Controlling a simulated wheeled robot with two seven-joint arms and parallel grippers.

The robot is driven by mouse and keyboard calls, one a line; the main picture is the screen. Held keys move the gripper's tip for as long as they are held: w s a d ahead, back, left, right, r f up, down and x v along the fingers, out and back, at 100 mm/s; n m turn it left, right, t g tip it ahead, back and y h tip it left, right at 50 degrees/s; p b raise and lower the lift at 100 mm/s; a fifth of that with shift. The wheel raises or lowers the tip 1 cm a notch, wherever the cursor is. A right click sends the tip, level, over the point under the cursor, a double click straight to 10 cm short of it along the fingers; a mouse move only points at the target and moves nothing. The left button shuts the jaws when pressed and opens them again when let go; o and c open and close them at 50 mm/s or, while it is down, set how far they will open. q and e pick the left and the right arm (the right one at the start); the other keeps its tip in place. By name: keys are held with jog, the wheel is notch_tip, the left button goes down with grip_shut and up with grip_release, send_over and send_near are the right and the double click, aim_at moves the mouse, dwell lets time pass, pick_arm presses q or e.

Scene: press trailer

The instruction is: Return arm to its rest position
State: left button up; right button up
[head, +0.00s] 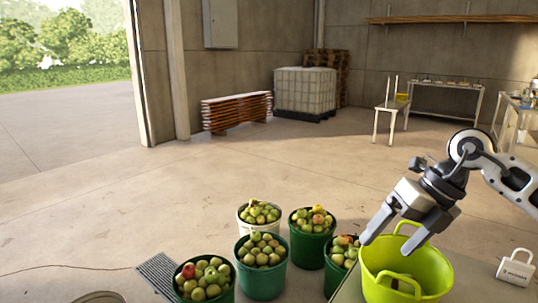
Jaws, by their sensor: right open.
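My right gripper (387,238) comes in from the right on my right arm. It is open and empty, its two fingers pointing down and to the left. I cannot tell whether the fingers touch the bucket. The bucket has handles and a few small, unclear things inside. My left gripper is not in view.
A floor drain (158,274) lies further left.

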jog(key=s+a+r+m+t+y, duration=0.1)
jog(key=a+r+m+t+y, duration=0.15)
jog(key=a+y, duration=0.6)
jog(key=s+a+r+m+t+y, duration=0.25)
jog(key=a+r+y, duration=0.2)
jog(key=a, duration=0.75)
jog(key=w+d+f+m+t+h, duration=0.2)
jog(key=d+m+t+h, duration=0.25)
jog(key=m+t, duration=0.35)
jog(key=w+d+f+m+t+h, duration=0.2)
jog(key=d+m+t+h, duration=0.3)
jog(key=m, duration=0.5)
jog(key=s+d+f+m+g+h, duration=0.3)
jog(key=d+f+m+h, duration=0.2)
jog(key=f+m+h, duration=0.45)
jog(key=s+d+f+m+g+y, duration=0.1)
jog(key=s+f+m+g, duration=0.1)
jog(key=s+f+g, duration=0.65)
jog(key=s+d+f+m+g, duration=0.1)
jog(key=s+f+g, duration=0.4)
jog(key=s+f, duration=0.65)
jog(key=w+a+f+t+y, duration=0.2)
jog(key=w+a+f+t, duration=0.1)
jog(key=a+f+t, duration=0.2)
jog(key=shift+w+f+t+y, duration=0.2)
jog(key=shift+f+t+y, duration=0.15)
jog(key=shift+t, duration=0.8)
